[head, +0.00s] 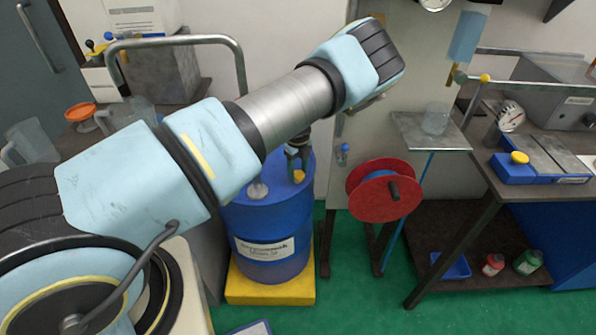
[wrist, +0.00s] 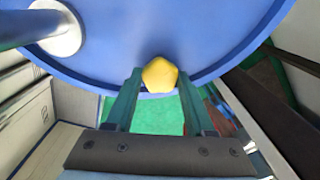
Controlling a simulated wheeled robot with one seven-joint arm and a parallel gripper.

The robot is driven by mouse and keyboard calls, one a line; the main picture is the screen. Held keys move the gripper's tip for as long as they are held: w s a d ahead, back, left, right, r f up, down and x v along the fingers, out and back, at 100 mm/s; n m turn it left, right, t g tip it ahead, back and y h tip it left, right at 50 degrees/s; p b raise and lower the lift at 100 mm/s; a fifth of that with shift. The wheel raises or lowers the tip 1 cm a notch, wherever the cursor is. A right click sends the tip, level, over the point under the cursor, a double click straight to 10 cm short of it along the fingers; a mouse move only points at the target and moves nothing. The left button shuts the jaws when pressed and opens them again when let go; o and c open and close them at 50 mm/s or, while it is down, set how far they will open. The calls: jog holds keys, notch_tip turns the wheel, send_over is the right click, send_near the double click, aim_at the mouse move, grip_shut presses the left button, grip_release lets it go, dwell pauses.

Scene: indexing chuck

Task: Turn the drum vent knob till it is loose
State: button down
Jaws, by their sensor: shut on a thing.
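The blue drum (head: 293,232) stands upright on a yellow base in the middle of the head view. Its top and rim (wrist: 235,45) fill the upper part of the wrist view. The yellow vent knob (wrist: 160,74) sits near the drum's rim; it also shows as a small yellow spot in the head view (head: 299,177). My gripper (wrist: 160,82) is shut on the knob, one green finger on each side of it. In the head view my gripper (head: 298,160) reaches down to the drum top, partly hidden by my arm. The knob's underside is hidden.
A larger pale cap (wrist: 58,30) is on the drum top at left. A red cable reel (head: 375,205) stands right of the drum, near a small shelf (head: 415,132). A workbench with a gauge (head: 510,116) is at right. Green floor is open in front.

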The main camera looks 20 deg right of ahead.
aim_at(298, 174)
jog(key=n, duration=0.5)
dwell(0.5)
jog(key=shift+c, duration=1.3)
grip_release()
jog(key=shift+r, duration=0.15)
notch_tip(298, 174, up, 11)
jog(key=b, duration=0.3)
jog(key=shift+f, duration=0.2)
